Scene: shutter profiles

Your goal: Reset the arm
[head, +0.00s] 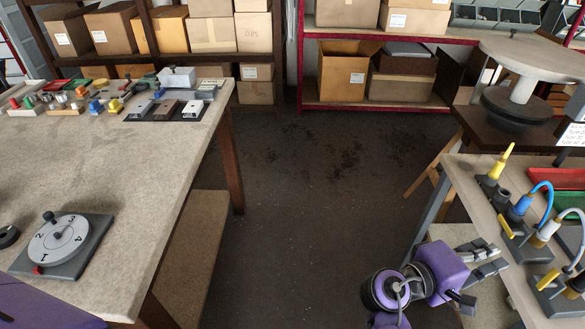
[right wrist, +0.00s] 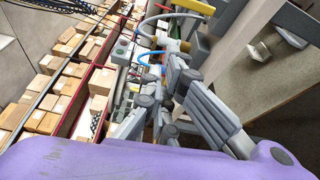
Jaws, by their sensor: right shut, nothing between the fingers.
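My right gripper (head: 488,258) is at the lower right of the head view, beside the near left edge of the right-hand table. Its grey fingers point to the right, and the purple wrist is behind them. The fingers are shut with nothing between them. The right wrist view shows the same fingers (right wrist: 165,95) from behind, above the purple wrist housing. My left gripper is out of view; only a purple part of my left arm shows in the bottom left corner of the head view.
The left table (head: 150,165) carries a numbered dial (head: 62,240) and several small parts at its far end. The right table (head: 470,175) holds connectors with yellow, blue and white cables. Shelves of cardboard boxes (head: 345,70) stand behind. The floor (head: 310,190) between the tables is clear.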

